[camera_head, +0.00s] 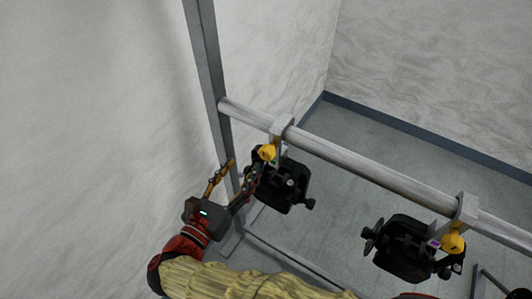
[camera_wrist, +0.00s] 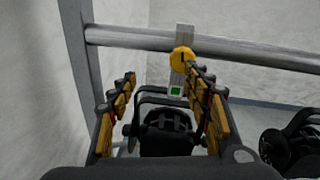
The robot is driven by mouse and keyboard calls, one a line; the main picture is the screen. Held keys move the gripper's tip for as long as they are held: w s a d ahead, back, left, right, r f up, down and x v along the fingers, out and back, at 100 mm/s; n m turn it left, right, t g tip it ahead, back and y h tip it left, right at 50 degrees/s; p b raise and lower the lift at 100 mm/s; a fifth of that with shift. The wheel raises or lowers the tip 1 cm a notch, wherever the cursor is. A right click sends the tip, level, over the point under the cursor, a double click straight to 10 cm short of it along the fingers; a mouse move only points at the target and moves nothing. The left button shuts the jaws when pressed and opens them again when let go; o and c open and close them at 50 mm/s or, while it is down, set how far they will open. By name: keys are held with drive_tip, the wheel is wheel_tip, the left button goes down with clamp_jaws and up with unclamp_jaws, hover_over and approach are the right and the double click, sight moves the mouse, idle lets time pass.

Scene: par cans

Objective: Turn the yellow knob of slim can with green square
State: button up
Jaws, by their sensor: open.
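The can with the green square (camera_wrist: 175,91) hangs from the rail; its black body (camera_head: 283,187) is left of the other can in the head view. Its round yellow knob (camera_head: 267,152) sits on the clamp at the top, and it also shows in the wrist view (camera_wrist: 182,57) with a dark mark. My gripper (camera_head: 246,164) is open and empty, just left of the can. In the wrist view (camera_wrist: 162,74) the right fingertip is close to the knob's lower right edge; I cannot tell whether they touch. The left finger is well away from it.
A second black can (camera_head: 402,247) with a purple square and its own yellow knob (camera_head: 453,244) hangs farther right. The metal rail (camera_head: 360,166) runs above both cans. An upright post (camera_head: 206,62) and a pale wall stand close to my gripper on the left.

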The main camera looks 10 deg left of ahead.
sight(264, 156)
drive_tip(key=w+d+m, duration=0.1)
drive_tip(key=w, duration=0.1)
drive_tip(key=w+d+m+h+b, duration=0.1)
drive_tip(key=w+d, duration=0.1)
drive_tip(key=w+d+r+m+h, duration=0.1)
drive_tip(key=w+d, duration=0.1)
drive_tip(key=shift+d+b, duration=0.25)
drive_tip(key=shift+b, duration=0.05)
drive_tip(key=c, duration=1.1)
drive_tip(key=shift+c, duration=0.3)
